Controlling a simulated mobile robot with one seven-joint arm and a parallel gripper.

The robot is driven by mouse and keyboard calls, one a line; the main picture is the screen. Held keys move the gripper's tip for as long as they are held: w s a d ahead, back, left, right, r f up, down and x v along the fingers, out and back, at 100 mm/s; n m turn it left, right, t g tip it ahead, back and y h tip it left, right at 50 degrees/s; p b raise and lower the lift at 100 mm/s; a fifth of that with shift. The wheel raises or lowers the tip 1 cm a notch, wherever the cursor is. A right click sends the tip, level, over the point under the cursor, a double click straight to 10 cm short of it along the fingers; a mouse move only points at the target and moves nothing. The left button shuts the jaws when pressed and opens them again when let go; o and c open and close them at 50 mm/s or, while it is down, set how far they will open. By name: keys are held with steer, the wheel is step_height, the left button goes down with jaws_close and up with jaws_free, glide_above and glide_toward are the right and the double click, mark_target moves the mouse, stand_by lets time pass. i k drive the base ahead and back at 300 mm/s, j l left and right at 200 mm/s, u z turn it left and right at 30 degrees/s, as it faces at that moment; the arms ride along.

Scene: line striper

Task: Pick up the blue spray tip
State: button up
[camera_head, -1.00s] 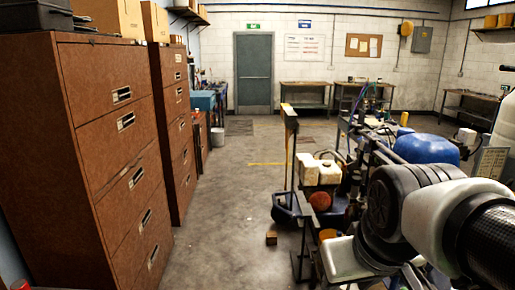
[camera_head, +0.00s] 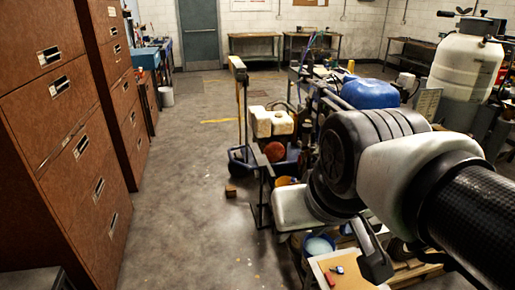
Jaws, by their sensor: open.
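A small red piece and a small blue piece lie on a light board (camera_head: 348,282) low in the head view. The blue piece (camera_head: 338,269) may be the blue spray tip; it is too small to be sure. My arm reaches in from the right, and a grey end part, which looks like my gripper (camera_head: 375,264), shows just right of and above the board. My gripper is open and looks empty; its fingertips are not clearly seen. It appears apart from the blue piece.
A blue bucket (camera_head: 319,245) is beside the board. Brown cabinets (camera_head: 70,150) line the left. A small brown block (camera_head: 231,191) lies on the otherwise clear floor between.

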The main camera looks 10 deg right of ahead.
mark_target(339, 269)
steer(key=l+z, duration=0.15)
steer(key=z, duration=0.75)
steer(key=j+z, duration=0.4)
steer(key=j, duration=0.25)
steer(key=k+j+z, duration=0.1)
steer(key=j+z, duration=0.3)
steer(key=j, duration=0.25)
